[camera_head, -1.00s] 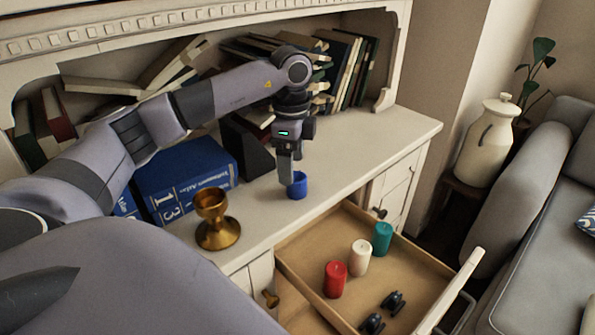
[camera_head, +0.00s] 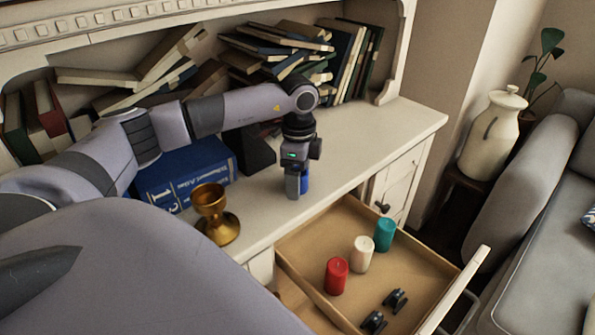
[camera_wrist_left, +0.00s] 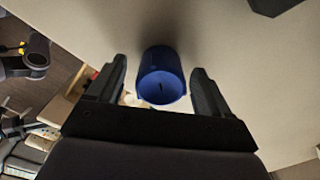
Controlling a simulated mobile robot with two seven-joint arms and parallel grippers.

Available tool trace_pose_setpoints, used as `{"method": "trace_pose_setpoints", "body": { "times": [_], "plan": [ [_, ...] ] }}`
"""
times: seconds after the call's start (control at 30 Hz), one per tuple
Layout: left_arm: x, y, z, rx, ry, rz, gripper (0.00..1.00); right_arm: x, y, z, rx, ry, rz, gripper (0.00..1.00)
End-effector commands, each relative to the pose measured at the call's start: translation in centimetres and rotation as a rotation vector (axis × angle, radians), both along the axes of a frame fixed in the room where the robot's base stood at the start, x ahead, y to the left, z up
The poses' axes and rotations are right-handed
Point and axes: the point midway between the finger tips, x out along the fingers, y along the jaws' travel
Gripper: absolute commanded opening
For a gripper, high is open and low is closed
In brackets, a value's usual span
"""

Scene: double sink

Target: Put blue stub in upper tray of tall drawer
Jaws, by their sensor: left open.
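The blue stub (camera_head: 305,181) is a short blue cylinder standing on the desk top near its front edge. In the head view my left gripper (camera_head: 296,192) is down at the stub and hides most of it. In the left wrist view the stub (camera_wrist_left: 162,75) shows between the two open fingers, with a gap on each side. An open drawer (camera_head: 322,225) with a light wooden inside is pulled out below the desk top, right of the gripper. I cannot make out a separate upper tray in it.
The drawer holds red (camera_head: 336,275), white (camera_head: 361,254) and teal (camera_head: 384,235) candles and two small dark objects (camera_head: 396,300). A brass goblet (camera_head: 211,213) stands left of the gripper. Blue books (camera_head: 187,170) lie behind. The desk top (camera_head: 370,137) to the right is clear.

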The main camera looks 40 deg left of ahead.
Motion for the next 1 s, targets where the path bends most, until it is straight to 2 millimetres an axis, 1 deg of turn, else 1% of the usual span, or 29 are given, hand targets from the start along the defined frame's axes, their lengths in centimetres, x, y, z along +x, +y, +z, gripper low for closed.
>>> {"method": "trace_pose_setpoints", "body": {
  "times": [0.13,0.17,0.2,0.27,0.3,0.33,0.37,0.4,0.63,0.77,0.87,0.97,1.0],
  "plan": [
    [0.0,0.0,0.0,0.0,0.0,-0.001,0.8,0.0,0.0,0.0,0.0,-0.001,0.0,0.37],
    [0.0,0.0,0.0,0.0,0.0,-0.001,0.7,0.0,0.0,0.0,0.0,-0.001,0.0,0.37],
    [0.0,0.0,0.0,0.0,0.0,-0.001,0.57,0.0,0.0,0.0,0.0,-0.001,0.0,0.37],
    [0.0,0.0,0.0,0.0,0.0,-0.001,0.37,0.0,0.0,0.0,0.001,-0.001,0.001,0.37],
    [0.0,0.0,0.0,0.0,0.0,-0.001,0.24,0.0,0.0,0.0,0.001,-0.001,0.001,0.37],
    [0.0,0.0,0.0,0.0,0.0,-0.001,0.2,0.0,0.0,0.0,0.002,-0.001,0.0,0.37],
    [0.0,0.0,0.0,0.0,0.0,-0.001,0.19,0.0,0.1,0.0,0.002,-0.001,0.0,0.37],
    [0.0,0.0,0.1,0.0,0.0,-0.001,0.14,0.0,0.1,0.0,0.002,-0.001,0.0,0.37],
    [0.0,0.0,0.2,0.0,0.0,-0.001,0.14,0.0,0.2,0.1,0.004,0.0,0.001,0.37],
    [0.0,0.0,0.8,0.0,-0.001,0.0,0.14,0.0,0.3,0.1,0.006,-0.001,-0.001,0.37],
    [0.1,0.0,1.9,0.0,-0.004,0.0,0.14,0.0,0.3,0.2,0.007,0.0,0.0,0.37],
    [0.1,0.0,3.6,0.0,-0.004,-0.001,0.14,0.0,0.3,0.3,0.008,-0.001,-0.001,0.37],
    [0.1,0.0,4.5,0.0,-0.006,-0.001,0.14,0.0,0.3,0.4,0.009,-0.002,-0.001,0.37]
  ]
}}
